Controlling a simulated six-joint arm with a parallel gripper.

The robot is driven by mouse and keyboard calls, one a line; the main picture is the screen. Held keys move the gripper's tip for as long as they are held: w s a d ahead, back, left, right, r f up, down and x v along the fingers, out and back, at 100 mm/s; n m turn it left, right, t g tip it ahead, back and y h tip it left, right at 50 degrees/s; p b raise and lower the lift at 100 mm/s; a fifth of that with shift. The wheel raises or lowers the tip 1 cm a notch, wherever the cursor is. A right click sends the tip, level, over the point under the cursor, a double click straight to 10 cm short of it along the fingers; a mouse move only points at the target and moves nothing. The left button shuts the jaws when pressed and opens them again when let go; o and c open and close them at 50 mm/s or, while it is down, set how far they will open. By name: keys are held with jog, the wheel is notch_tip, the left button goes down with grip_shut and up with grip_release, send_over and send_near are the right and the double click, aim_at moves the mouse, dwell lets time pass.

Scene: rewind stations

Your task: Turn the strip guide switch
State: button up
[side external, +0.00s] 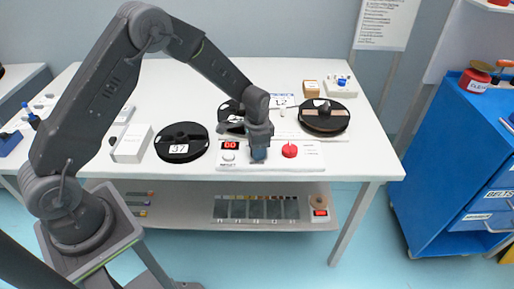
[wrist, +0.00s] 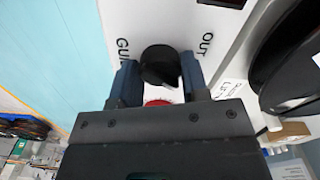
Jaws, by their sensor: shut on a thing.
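The strip guide switch is a black knob (wrist: 160,65) on a white panel (wrist: 135,17), beside lettering that reads "GUI" and "OUT". My gripper (wrist: 160,72) is shut on the knob, with one dark finger on each side of it. In the side external view my gripper (side external: 258,154) points down at the white control panel (side external: 311,162) on the table's front part. There it hides the knob.
A red knob (side external: 290,150) is right of my gripper, and a red display (side external: 229,145) is to its left. Black reels (side external: 182,142) and (side external: 324,117) stand on the white table (side external: 368,150). A white box (side external: 132,144) stands at left.

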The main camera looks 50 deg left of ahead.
jog(key=o, duration=0.9)
notch_tip(320, 180, up, 14)
jog(key=shift+f, duration=0.1)
jog(key=s+r+n+t, duration=0.3)
jog(key=s+r, duration=1)
jog(key=s+n+t, duration=0.1)
jog(key=s, duration=0.3)
jog(key=s+d+n, duration=0.1)
jog(key=s, duration=0.4)
jog(key=s+t, duration=0.1)
jog(key=s, duration=0.4)
jog(key=shift+s+d+r+n+t, duration=0.1)
jog(key=shift+d+r+n+t, duration=0.2)
jog(key=shift+n, duration=0.1)
